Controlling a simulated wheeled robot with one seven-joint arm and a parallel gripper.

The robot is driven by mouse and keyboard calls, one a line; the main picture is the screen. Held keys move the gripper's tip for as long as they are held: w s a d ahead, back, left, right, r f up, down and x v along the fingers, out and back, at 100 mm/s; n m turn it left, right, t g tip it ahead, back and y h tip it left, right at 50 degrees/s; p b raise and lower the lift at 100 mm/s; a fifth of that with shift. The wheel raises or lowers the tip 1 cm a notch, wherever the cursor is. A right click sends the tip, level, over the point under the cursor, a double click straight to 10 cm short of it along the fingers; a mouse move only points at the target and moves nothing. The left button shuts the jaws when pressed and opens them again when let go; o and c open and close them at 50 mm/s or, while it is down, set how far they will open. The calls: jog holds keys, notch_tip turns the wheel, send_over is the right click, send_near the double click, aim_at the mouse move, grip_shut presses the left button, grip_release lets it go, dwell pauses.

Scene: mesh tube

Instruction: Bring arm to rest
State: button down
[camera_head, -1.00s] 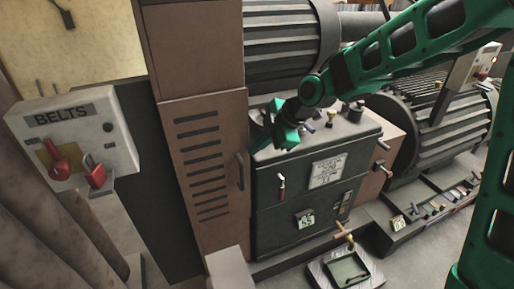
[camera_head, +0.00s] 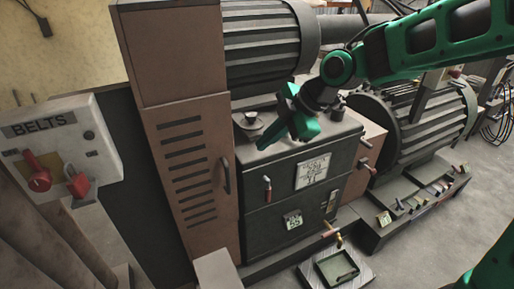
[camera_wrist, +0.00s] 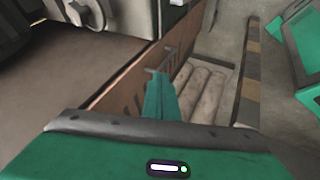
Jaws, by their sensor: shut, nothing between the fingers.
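My green arm (camera_head: 440,40) reaches in from the upper right in the head view. My gripper (camera_head: 289,122) is shut and empty. It hangs in the air in front of the top of the dark cabinet, apart from the brown locker. In the wrist view the shut fingers (camera_wrist: 160,98) show as a narrow green wedge pointing away from the camera, with nothing between them.
A brown vented locker (camera_head: 188,160) stands left of the dark cabinet (camera_head: 285,205). A "BELTS" control box (camera_head: 60,150) with red levers is at far left. A ribbed motor (camera_head: 262,45) sits behind, another machine (camera_head: 420,125) right. A tray (camera_head: 338,268) lies in front, with open floor to its right.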

jog(key=s+d+f+m+h, duration=0.1)
jog(key=s+d+m+h, duration=0.25)
jog(key=d+m, duration=0.6)
jog(key=s+d+f+m+h, duration=0.2)
jog(key=s+d+m, duration=0.2)
jog(key=d, duration=1)
jog(key=s+d+f+m+g, duration=0.1)
jog(key=s+d+m, duration=0.5)
jog(key=s, duration=0.3)
jog(key=s+d+f+m+g+h, duration=0.1)
jog(key=s+d+m+g, duration=0.1)
jog(key=s+d+m, duration=0.4)
jog(key=s+m, duration=0.2)
jog(key=s, duration=0.2)
jog(key=shift+d+m, duration=0.2)
jog(key=shift+m, duration=0.15)
